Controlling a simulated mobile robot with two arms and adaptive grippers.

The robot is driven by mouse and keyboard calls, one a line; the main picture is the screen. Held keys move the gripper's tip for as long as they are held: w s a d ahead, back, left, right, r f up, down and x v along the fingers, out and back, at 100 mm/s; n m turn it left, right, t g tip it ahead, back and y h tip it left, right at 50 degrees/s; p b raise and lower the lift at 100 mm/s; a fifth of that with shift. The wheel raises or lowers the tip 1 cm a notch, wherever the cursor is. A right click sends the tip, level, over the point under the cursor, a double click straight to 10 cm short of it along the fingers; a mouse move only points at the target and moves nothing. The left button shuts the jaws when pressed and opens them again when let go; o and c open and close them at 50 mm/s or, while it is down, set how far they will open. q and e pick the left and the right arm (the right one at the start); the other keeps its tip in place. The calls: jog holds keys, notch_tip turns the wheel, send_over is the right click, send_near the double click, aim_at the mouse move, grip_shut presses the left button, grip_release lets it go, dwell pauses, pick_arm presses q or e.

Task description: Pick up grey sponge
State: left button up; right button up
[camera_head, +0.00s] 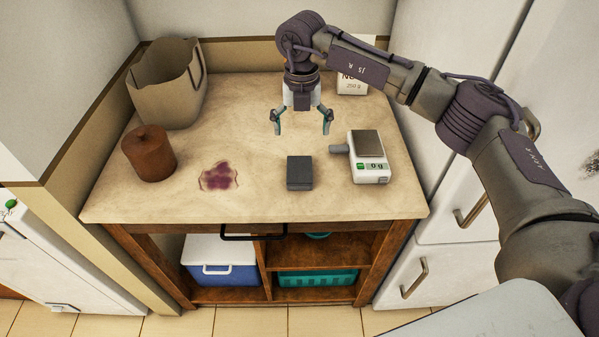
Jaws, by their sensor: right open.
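The grey sponge (299,173) is a small dark grey block. It lies on the beige countertop (255,198), right of the middle and towards the front edge. My right gripper (302,128) is open and empty, with its fingers pointing down. In the picture it is just above and behind the sponge, apart from it. Its exact height over the counter is hard to tell. My left gripper is not in view.
A white scale (369,170) stands right of the sponge, with a small grey object (339,149) beside it. A white box (352,84) stands behind my arm.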

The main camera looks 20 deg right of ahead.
jog(key=p, duration=0.1)
send_over(300, 170)
notch_tip(300, 170, down, 7)
jog(key=shift+w+d+f, duration=0.1)
jog(key=shift+d, duration=0.05)
jog(key=shift+f+p, duration=0.45)
jog(key=shift+f, duration=0.05)
jog(key=f, duration=0.1)
jog(key=f+p, duration=0.1)
jog(key=f, duration=0.1)
jog(key=shift+a+f, duration=0.25)
jog(key=shift+f, duration=0.45)
jog(key=shift+c, duration=0.2)
jog(key=c, duration=0.9)
